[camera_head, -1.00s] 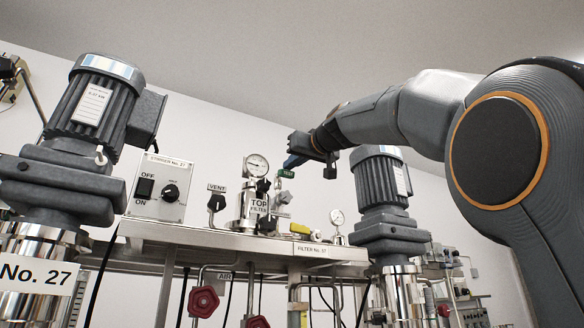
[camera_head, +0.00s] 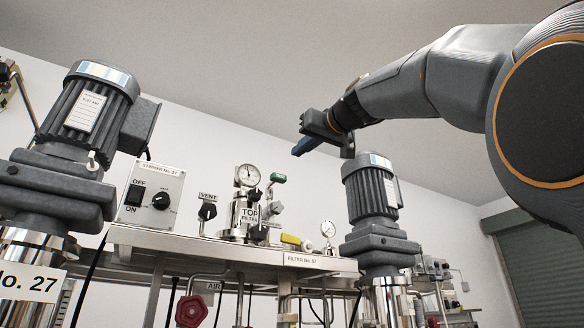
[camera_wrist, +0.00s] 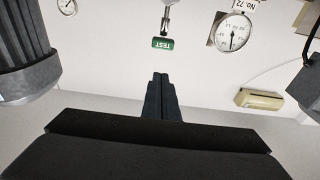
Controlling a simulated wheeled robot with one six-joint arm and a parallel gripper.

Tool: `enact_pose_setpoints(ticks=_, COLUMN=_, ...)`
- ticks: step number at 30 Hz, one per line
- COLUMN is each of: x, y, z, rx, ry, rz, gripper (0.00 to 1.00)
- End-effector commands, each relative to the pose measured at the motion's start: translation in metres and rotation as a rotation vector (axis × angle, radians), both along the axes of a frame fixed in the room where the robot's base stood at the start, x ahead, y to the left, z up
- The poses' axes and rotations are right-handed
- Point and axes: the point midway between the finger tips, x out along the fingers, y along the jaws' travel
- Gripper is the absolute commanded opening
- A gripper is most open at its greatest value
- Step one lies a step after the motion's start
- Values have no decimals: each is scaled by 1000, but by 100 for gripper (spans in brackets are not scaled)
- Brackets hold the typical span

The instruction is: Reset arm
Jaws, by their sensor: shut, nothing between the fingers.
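My gripper (camera_head: 299,150) is raised in the head view, above and to the right of the filter unit, in front of the pale wall. Its blue fingers are together and hold nothing. In the wrist view the shut fingers (camera_wrist: 161,80) point toward the wall and a green TEST tag (camera_wrist: 162,43). The gripper appears apart from everything around it. My arm comes in from the upper right of the head view.
A grey motor (camera_head: 372,190) stands just below my gripper. A larger motor (camera_head: 85,115) and a stirrer control box (camera_head: 151,196) are at left. The TOP FILTER vessel (camera_head: 240,218) with its gauge (camera_head: 248,174) stands on a steel shelf (camera_head: 215,248). Open space lies above.

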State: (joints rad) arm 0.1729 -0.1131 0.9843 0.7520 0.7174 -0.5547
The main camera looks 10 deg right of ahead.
Motion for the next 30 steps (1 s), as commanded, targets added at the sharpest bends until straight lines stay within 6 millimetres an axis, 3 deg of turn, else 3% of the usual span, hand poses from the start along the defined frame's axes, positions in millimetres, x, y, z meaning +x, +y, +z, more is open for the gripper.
enact_pose_setpoints(ticks=7, x=-15, y=-4, z=-2, rx=1, ry=0, rz=1, gripper=0)
enact_pose_setpoints(ticks=30, x=-15, y=0, z=-1, rx=0, ry=0, rz=8, gripper=0)
